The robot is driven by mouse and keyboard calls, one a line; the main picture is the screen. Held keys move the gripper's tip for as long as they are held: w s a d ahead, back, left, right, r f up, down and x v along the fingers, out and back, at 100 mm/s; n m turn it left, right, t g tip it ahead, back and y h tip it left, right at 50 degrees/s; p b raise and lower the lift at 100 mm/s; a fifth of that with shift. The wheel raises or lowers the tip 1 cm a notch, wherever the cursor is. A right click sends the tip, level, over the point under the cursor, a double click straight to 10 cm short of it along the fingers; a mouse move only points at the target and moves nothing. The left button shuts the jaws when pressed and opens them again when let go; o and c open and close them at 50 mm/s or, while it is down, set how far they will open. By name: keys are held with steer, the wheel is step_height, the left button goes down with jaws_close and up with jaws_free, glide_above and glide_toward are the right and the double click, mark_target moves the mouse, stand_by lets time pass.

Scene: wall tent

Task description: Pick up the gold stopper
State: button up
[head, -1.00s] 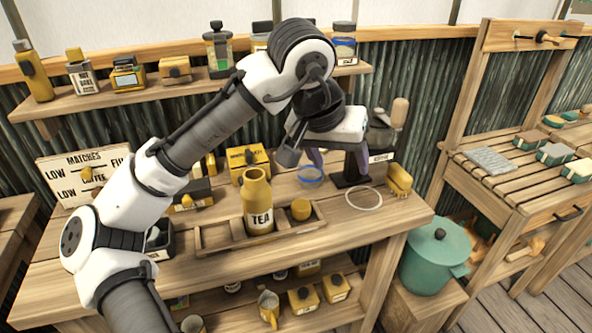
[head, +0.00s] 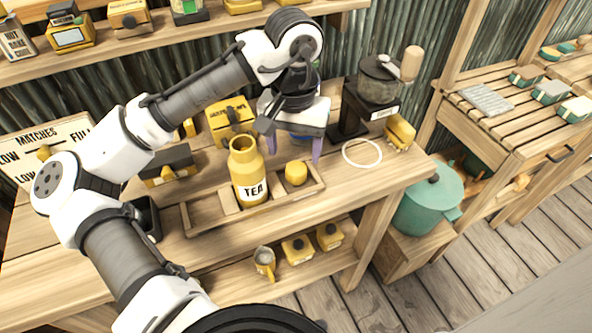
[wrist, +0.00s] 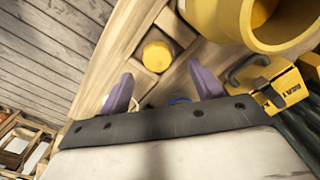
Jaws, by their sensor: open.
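The gold stopper (head: 296,173) is a short yellow cylinder. It sits in the right compartment of a wooden tray (head: 316,186) on the bench. It also shows in the wrist view (wrist: 157,56), beyond and between the fingertips. The yellow TEA bottle (head: 247,170) stands open-mouthed in the tray, left of the stopper; its mouth fills the upper right of the wrist view. My gripper (head: 294,158) is open and empty, its purple fingers pointing down just behind the stopper. The fingers also show in the wrist view (wrist: 165,88), apart from the stopper.
A white ring (head: 362,142) and a yellow brush-like block (head: 399,131) lie to the right. A grinder (head: 378,85) stands behind them. A yellow box (head: 230,118) and a dark-topped box (head: 168,165) stand behind and left of the bottle. A teal pot (head: 428,205) stands beyond the bench's right end.

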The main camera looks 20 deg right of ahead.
mark_target(297, 167)
steer(key=shift+s+d+f+p, duration=0.1)
steer(key=shift+f+p, duration=0.2)
steer(key=shift+f, duration=1.1)
steer(key=shift+s+d+f+p, duration=0.1)
steer(key=shift+f+p, duration=0.2)
steer(key=shift+f, duration=1.1)
steer(key=shift+c, duration=0.3)
steer(key=shift+w, duration=0.1)
steer(key=c, duration=1)
steer(key=shift+r, duration=0.15)
